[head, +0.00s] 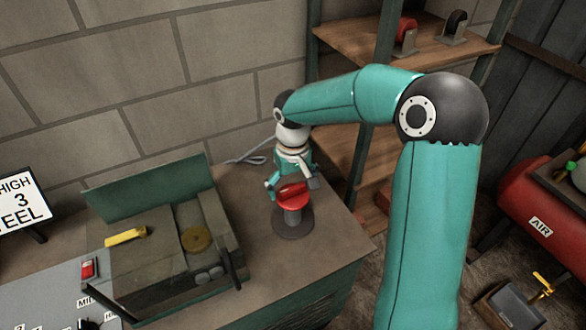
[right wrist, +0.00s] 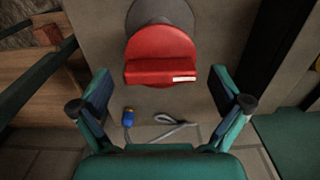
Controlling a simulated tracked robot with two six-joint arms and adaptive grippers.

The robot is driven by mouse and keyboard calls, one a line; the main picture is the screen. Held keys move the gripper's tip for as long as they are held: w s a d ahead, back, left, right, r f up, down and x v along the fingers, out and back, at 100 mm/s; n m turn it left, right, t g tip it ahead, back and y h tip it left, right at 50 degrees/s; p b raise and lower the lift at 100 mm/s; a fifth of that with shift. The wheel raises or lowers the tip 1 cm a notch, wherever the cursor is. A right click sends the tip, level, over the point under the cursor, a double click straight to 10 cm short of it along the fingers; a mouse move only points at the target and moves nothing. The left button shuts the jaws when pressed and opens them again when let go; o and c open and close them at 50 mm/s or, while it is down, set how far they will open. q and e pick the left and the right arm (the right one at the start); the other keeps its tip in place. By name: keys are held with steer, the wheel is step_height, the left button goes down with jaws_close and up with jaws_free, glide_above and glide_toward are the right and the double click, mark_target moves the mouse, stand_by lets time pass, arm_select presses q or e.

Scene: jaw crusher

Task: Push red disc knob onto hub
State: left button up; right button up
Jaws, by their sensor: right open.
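The red disc knob (head: 294,203) rests on a short grey stand (head: 292,217) with a round base, near the bench's right end. In the right wrist view the knob (right wrist: 162,45) shows a raised red bar with a white mark across its face. My right gripper (head: 291,185) is open just over the knob. In the right wrist view its fingers (right wrist: 162,90) stand apart, one to each side of the bar, with gaps on both sides. A brass-coloured round piece (head: 196,238) sits on the green crusher (head: 150,196); I cannot tell whether it is the hub. My left gripper is out of view.
A yellow handle (head: 126,237) lies on the crusher, and a red switch (head: 88,268) is on the panel at left. A grey cable (head: 248,159) lies behind the stand. A wooden shelf (head: 440,47) and a red air tank (head: 525,195) stand at right.

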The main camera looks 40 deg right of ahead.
step_height(320, 180, up, 11)
stand_by(0.4)
stand_by(0.4)
